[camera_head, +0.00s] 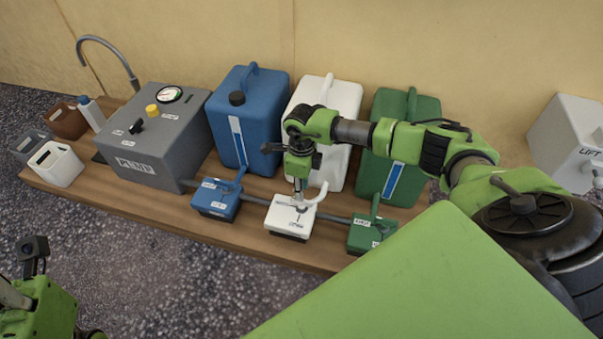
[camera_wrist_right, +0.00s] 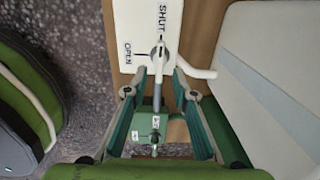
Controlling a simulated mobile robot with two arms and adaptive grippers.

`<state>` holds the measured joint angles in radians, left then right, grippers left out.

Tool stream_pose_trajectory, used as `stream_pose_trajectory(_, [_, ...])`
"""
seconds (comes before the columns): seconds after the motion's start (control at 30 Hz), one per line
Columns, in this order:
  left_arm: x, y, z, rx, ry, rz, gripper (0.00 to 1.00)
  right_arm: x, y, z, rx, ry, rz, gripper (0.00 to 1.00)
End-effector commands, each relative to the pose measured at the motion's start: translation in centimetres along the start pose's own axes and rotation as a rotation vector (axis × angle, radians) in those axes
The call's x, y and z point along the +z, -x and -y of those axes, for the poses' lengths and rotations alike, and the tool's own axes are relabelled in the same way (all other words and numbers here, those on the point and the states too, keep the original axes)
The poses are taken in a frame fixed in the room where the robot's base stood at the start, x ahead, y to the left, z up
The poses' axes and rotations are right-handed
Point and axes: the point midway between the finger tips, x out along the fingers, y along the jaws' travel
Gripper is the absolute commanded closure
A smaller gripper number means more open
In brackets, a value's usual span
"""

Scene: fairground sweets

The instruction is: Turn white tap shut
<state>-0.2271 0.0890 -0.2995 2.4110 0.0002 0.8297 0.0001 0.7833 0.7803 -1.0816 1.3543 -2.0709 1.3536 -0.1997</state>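The white tap (camera_head: 287,221) is a white block on the wooden board, on the pipe between a blue and a green tap. It also shows in the right wrist view (camera_wrist_right: 145,20), with SHUT above its grey hub and OPEN to the hub's left.
The blue tap (camera_head: 215,200) and green tap (camera_head: 365,235) stand close on either side. Behind are blue (camera_head: 262,115), white (camera_head: 345,98) and green (camera_head: 420,112) canisters. A grey pump box (camera_head: 150,150) stands left. The dark floor in front is clear.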

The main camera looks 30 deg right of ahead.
Motion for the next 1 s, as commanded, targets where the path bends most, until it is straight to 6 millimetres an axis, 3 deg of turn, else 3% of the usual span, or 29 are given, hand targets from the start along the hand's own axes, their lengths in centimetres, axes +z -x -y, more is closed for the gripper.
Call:
stream_pose_trajectory(0.2, [0.0, 0.0, 0.0, -0.001, 0.0, 0.0, 0.6, 0.1, 4.4, 0.1, -0.002, 0.001, 0.002, 0.75])
stream_pose_trajectory(0.4, [0.0, 0.0, 0.0, -0.001, 0.0, -0.001, 0.6, 0.0, 6.4, 0.0, -0.001, -0.001, 0.0, 0.75])
stream_pose_trajectory(1.0, [0.0, 0.0, 0.0, -0.001, 0.0, 0.0, 0.6, 0.1, 6.7, -0.2, 0.003, 0.0, 0.001, 0.75])
